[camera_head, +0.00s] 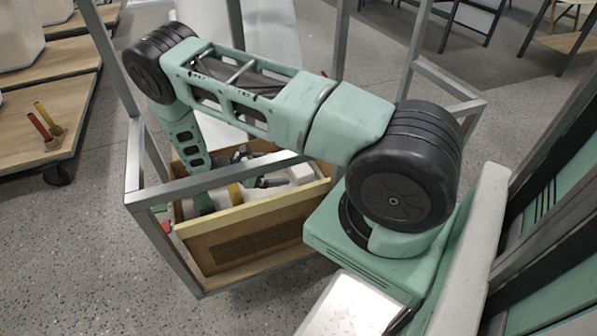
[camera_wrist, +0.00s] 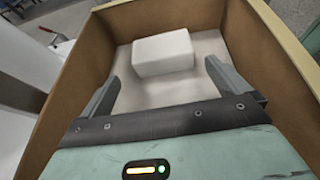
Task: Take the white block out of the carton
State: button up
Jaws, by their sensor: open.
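The white block (camera_wrist: 163,54) lies on the pale floor of the carton (camera_wrist: 247,40), near its far wall in the wrist view. It also shows in the head view as a pale shape (camera_head: 301,173) toward the right end of the carton (camera_head: 250,222). My gripper (camera_wrist: 160,72) is open and empty, its two fingers spread wide and pointing into the carton. The block is beyond the fingertips, between their lines, and I see no contact. In the head view my gripper (camera_head: 258,181) is partly hidden inside the carton by a frame bar.
A grey metal frame (camera_head: 215,180) surrounds the carton, with a bar crossing above it. The carton stands on a wooden shelf (camera_head: 262,274). Wooden carts (camera_head: 62,135) stand at the left, one carrying red- and yellow-handled tools (camera_head: 48,125). Speckled floor (camera_head: 80,250) is clear at lower left.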

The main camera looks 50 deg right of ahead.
aim_at(301, 168)
jog(key=b+x, duration=0.1)
jog(key=x, duration=0.9)
jog(key=shift+s+d+f+b, duration=0.2)
jog(key=shift+s+f+b, duration=0.05)
jog(key=shift+b, duration=0.1)
jog(key=c, duration=0.7)
